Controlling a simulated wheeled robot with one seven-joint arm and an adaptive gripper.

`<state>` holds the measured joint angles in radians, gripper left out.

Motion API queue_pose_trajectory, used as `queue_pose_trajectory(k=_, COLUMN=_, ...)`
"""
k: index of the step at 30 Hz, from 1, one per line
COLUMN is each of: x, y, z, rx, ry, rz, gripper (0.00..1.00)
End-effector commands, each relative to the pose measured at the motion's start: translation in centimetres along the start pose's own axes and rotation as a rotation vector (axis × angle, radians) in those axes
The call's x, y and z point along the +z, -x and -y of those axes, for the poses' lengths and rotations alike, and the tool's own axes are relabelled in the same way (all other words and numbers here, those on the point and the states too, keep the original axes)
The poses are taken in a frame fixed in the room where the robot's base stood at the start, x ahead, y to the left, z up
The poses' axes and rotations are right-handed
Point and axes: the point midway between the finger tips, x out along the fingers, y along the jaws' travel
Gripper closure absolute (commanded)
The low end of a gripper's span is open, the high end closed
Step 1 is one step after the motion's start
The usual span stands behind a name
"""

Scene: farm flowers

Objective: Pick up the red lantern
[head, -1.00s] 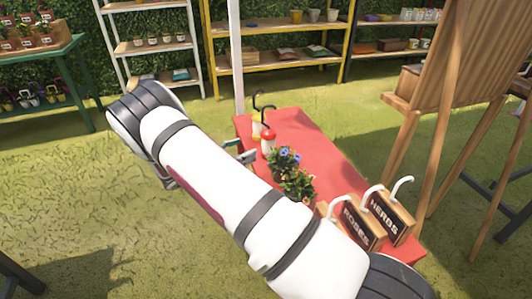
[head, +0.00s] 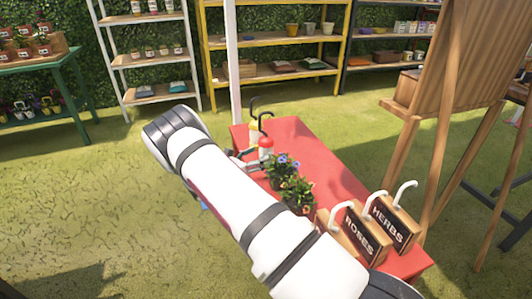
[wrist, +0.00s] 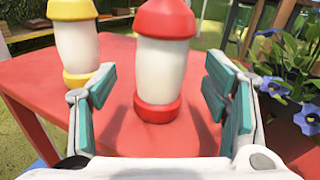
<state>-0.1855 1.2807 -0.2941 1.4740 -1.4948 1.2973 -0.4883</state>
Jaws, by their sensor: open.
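The red lantern (wrist: 163,62) has a white body with a red cap and a red base, and stands upright on the red table (wrist: 40,80). In the head view the lantern (head: 266,148) is near the table's far end, with a dark hook above. My gripper (wrist: 163,92) is open. In the wrist view its two teal-padded fingers stand to the left and right, with the lantern between and just beyond them. I cannot tell whether they touch it. In the head view my arm hides part of the gripper (head: 248,160).
A yellow lantern (wrist: 76,40) stands left of the red one. Potted flowers (head: 290,180) are close on the right. Wooden signs reading ROSES (head: 358,235) and HERBS (head: 388,220) stand at the near end. A wooden easel (head: 440,110) is right of the table.

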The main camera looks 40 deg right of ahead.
Motion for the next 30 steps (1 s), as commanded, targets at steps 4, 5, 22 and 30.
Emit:
queue_pose_trajectory(k=4, x=-0.5, y=-2.4, z=0.1, rx=-0.004, ry=-0.001, rz=-0.001, gripper=0.31)
queue_pose_trajectory(k=5, x=-0.5, y=-2.8, z=0.1, rx=-0.003, ry=-0.001, rz=-0.001, gripper=0.31)
queue_pose_trajectory(k=22, x=-0.3, y=-4.3, z=0.1, rx=-0.001, ry=0.000, rz=0.000, gripper=0.67)
queue_pose_trajectory(k=30, x=-0.2, y=-4.3, z=0.1, rx=-0.001, ry=0.000, rz=0.001, gripper=0.93)
